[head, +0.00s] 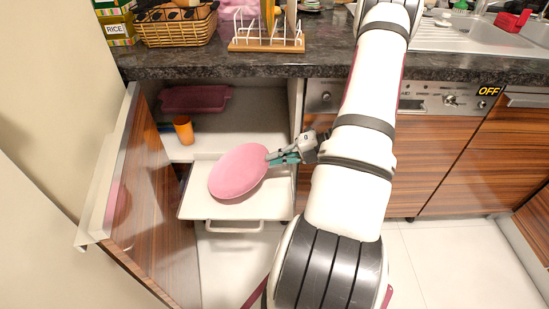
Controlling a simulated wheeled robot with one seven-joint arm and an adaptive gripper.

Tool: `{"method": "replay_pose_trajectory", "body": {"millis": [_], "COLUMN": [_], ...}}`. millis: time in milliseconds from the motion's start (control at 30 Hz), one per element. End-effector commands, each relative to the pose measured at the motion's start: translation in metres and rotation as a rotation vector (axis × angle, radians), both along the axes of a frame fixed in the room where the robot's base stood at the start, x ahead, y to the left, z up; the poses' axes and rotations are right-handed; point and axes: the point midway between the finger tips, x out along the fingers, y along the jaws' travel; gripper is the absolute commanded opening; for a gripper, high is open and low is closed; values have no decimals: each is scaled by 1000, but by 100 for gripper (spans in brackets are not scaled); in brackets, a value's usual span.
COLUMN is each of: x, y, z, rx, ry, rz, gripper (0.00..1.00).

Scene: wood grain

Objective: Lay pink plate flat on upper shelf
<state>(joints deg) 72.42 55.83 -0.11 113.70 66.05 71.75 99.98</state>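The pink plate (238,172) is in the head view, in front of the open cabinet and over the pulled-out white drawer. It looks tilted, with one broad face towards the camera. My gripper (272,158) comes in from the right, and its teal fingers meet the plate's right rim; they look shut on it. The fingertips are partly hidden at the rim. The white upper shelf (240,125) is inside the cabinet, behind the plate. I cannot tell the exact gap between plate and drawer.
On the shelf, a dark pink tray (195,98) lies at the back left and an orange cup (183,130) stands at the front left. The shelf's right half looks clear. The open cabinet door (150,200) stands at left. The white drawer (270,208) juts out below. The dark countertop (200,62) is above.

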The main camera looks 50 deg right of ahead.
Motion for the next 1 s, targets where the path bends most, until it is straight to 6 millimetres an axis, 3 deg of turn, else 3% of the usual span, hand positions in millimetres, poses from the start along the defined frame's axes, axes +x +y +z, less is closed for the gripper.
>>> {"method": "replay_pose_trajectory", "body": {"millis": [500, 1000], "x": [-3, -3], "y": [-2, -2], "z": [-14, -56], "rx": [262, 260], "ry": [-331, -330], "rz": [-9, -6], "gripper": [0, 0]}}
